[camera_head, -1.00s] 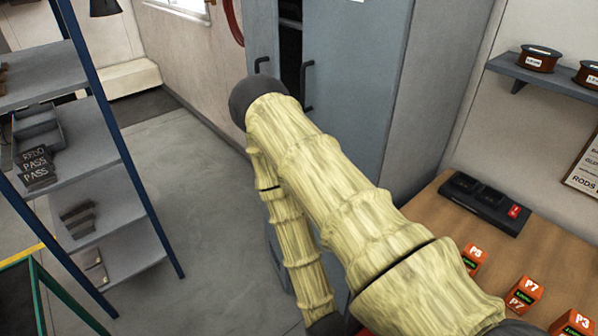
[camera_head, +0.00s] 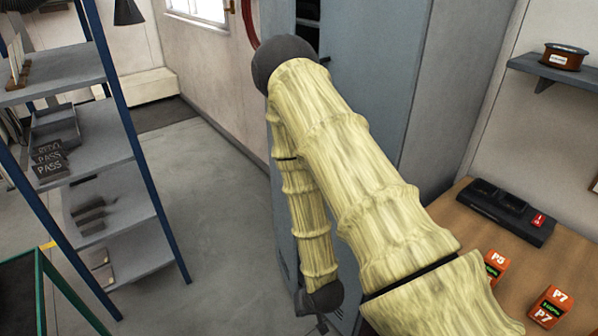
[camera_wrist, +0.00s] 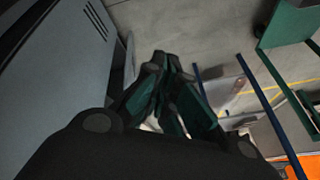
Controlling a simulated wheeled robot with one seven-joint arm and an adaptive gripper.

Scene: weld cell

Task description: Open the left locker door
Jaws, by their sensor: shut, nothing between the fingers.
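The grey-blue locker (camera_head: 376,85) stands at the top centre of the head view. A dark gap shows between its left door (camera_head: 277,18) and the right part, so the left door stands slightly ajar. My arm covers much of the doors, and the door handles are hidden. In the wrist view a grey locker panel (camera_wrist: 60,65) with vent slots fills the left side. My gripper (camera_wrist: 167,62) is shut and empty, pointing over the floor, to the right of that panel and apart from it. In the head view, my gripper is mostly hidden low behind my arm.
A blue-posted shelf rack (camera_head: 105,125) stands at the left. A wooden bench (camera_head: 465,225) with a black charger (camera_head: 510,212) and orange blocks (camera_head: 549,305) is at the right. A green-framed table (camera_head: 20,290) is at the lower left. Grey floor (camera_head: 215,215) lies clear between rack and locker.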

